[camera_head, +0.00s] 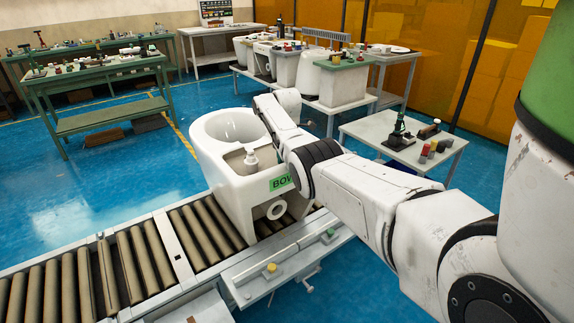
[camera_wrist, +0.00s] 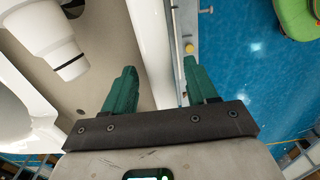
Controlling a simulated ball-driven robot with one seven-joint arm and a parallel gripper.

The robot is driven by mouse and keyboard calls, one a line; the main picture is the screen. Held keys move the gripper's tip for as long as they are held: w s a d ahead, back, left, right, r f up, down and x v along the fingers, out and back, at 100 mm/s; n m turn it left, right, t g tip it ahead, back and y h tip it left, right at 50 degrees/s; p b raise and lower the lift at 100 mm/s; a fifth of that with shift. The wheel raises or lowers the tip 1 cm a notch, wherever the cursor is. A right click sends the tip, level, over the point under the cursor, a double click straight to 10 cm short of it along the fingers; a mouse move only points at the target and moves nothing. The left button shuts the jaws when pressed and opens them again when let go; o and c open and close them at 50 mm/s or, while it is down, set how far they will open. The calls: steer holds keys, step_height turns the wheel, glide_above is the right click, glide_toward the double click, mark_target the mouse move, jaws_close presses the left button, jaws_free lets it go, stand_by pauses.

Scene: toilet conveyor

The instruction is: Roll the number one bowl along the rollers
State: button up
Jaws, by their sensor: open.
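The white toilet bowl (camera_head: 212,150) stands upright on the conveyor's rollers (camera_head: 185,238) in the head view. A green label starting "BOW" (camera_head: 281,183) is on its side; my arm covers the rest, so its number is hidden. In the wrist view, my open, empty gripper (camera_wrist: 159,84) has its green fingers on either side of the bowl's white wall (camera_wrist: 152,45). The left finger is over the beige recess, the right one on the rail side. Whether they touch the wall cannot be told.
The metal side rail (camera_head: 285,262) with a yellow knob runs along the conveyor's front. The rollers to the left are empty. A small table (camera_head: 380,128) with tools stands right, and a bench (camera_head: 310,70) with more white ware behind. Blue floor is clear at left.

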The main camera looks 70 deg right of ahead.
step_height(320, 180, up, 10)
steer(key=shift+f, duration=0.25)
stand_by(0.3)
